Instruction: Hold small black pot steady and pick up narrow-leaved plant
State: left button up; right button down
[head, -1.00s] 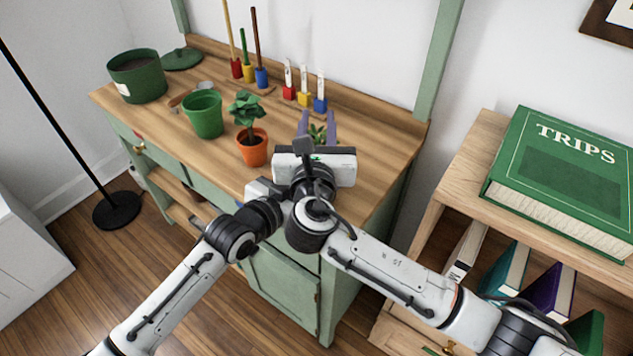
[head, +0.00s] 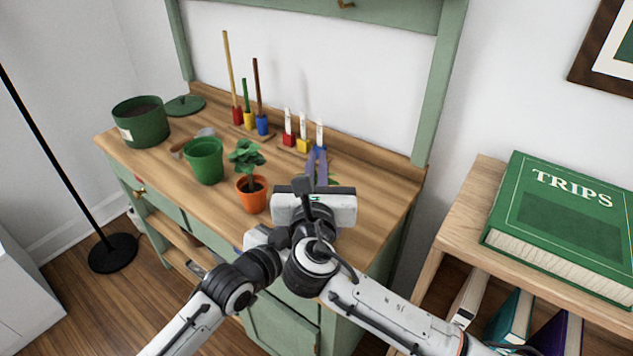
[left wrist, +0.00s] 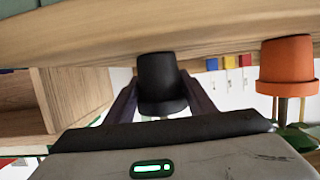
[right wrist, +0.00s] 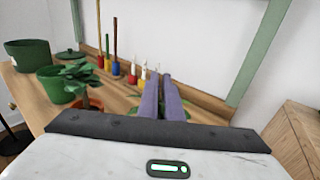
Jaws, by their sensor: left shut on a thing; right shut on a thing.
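The small black pot (left wrist: 160,80) shows upside down in the left wrist view, on the wooden worktop. My left gripper (left wrist: 162,98) is shut around its sides. In the head view the pot and the left fingertips are hidden behind my right gripper (head: 317,166). The right fingers are close together, shut on the narrow-leaved plant. Only small green leaf parts of the plant (head: 333,182) show beside the fingers; they also show in the right wrist view (right wrist: 133,110). Its stem and roots are hidden, so I cannot tell whether it is clear of the pot.
An orange pot (head: 251,196) with a leafy plant stands just left of the grippers. A green pot (head: 205,162) and a large green planter (head: 141,122) stand farther left. A shelf with a green book (head: 560,205) is at right.

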notch_tip(320, 180, up, 8)
jog(key=shift+r, duration=0.2)
pick_arm(q)
jog(key=o, duration=1.1)
